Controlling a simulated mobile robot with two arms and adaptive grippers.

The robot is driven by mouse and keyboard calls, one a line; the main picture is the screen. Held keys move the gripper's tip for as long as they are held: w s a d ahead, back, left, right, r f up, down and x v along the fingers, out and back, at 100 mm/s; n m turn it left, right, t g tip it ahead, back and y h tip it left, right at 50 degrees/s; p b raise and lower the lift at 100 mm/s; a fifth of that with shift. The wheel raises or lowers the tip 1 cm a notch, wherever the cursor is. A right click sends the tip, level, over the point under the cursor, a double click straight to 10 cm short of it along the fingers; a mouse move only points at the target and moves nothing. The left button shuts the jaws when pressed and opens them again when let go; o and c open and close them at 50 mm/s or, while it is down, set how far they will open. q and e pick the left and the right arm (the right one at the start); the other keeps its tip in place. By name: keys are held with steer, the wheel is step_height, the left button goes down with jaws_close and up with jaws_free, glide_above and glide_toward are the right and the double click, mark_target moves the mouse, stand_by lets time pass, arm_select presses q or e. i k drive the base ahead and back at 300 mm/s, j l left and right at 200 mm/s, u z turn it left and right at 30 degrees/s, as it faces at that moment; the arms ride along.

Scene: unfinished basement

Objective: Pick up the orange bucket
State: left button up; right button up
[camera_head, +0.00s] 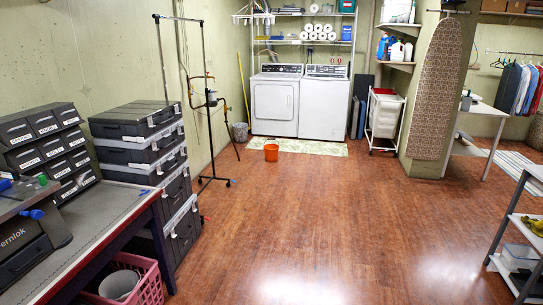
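The orange bucket (271,152) stands upright on the wooden floor in the head view. It is small and far off, in front of the white washer and dryer, by the near edge of a pale green mat (310,147). A dark opening shows at its top; I cannot make out a handle. Neither of my grippers shows in this view.
Open floor (300,220) lies between me and the bucket. A wheeled stand (214,180) and stacked dark cases (150,150) line the left. A workbench (90,245) and pink basket (130,290) are near left. A white shelf (515,225) stands near right.

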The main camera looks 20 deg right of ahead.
mark_target(270, 151)
steer(key=i+l+z, duration=0.4)
steer(key=i, duration=0.2)
steer(key=i+l+z, duration=0.3)
steer(key=i, duration=0.6)
steer(key=i+z, duration=0.3)
steer(key=i, duration=0.6)
steer(key=i+u, duration=0.1)
steer(key=i, duration=0.8)
steer(key=i+l+u, duration=0.15)
steer(key=i, duration=0.75)
steer(key=i+j+u, duration=0.1)
steer(key=i+u, duration=0.25)
steer(key=i, duration=0.6)
steer(key=i+l+u, duration=0.15)
steer(key=i+u, duration=0.2)
steer(key=i, duration=0.6)
steer(key=i+z, duration=0.25)
steer(key=i, duration=0.4)
steer(key=i+z, duration=0.25)
steer(key=i, duration=0.4)
steer(key=i+j+z, duration=0.25)
steer(key=i, duration=0.35)
